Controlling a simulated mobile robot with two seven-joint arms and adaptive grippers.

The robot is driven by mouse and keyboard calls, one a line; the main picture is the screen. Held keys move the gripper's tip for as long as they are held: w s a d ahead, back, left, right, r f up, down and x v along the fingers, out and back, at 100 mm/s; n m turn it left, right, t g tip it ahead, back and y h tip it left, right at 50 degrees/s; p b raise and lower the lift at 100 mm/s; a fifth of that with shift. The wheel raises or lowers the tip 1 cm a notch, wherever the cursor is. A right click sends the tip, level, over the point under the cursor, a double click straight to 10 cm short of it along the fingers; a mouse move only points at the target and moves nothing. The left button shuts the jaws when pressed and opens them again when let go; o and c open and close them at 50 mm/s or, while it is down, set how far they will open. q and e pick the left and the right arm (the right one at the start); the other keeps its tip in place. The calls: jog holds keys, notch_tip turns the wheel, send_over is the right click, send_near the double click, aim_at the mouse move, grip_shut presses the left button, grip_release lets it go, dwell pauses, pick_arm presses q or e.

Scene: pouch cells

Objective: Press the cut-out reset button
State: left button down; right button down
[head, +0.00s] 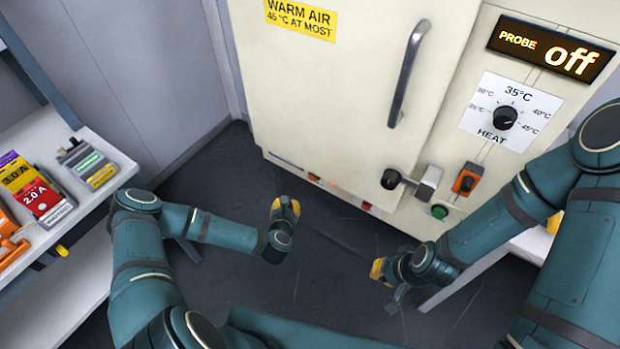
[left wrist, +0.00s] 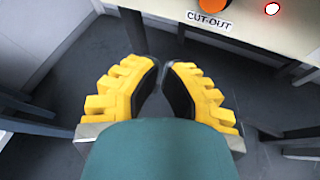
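The cut-out reset button is an orange button (head: 313,177) low on the cream cabinet's front in the head view. In the left wrist view the orange button (left wrist: 212,3) is cut by the top edge, above a "CUT-OUT" label (left wrist: 208,21). A red lamp (left wrist: 272,8) glows to its right.
The cabinet (head: 330,90) also bears a door handle (head: 406,75), a heat dial (head: 505,117), a black knob (head: 390,179), an orange switch (head: 466,180) and a green button (head: 439,212). The display (head: 550,48) reads "PROBE off". A shelf (head: 115,160) with devices stands left. Floor between is clear.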

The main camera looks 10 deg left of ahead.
aim_at(313, 176)
pick_arm(q)
jog(key=shift+w+a+n+y, duration=0.1)
jog(key=shift+a+n+y, duration=0.25)
jog(key=shift+n, duration=0.15)
jog(key=shift+f, duration=0.1)
jog(key=w+d+b, duration=0.2)
jog(key=w+d, duration=0.1)
jog(key=w, duration=0.5)
jog(key=shift+w, duration=0.2)
dwell(1.3)
jog(key=shift+w+d+b, duration=0.2)
jog(key=shift+w+b, duration=0.1)
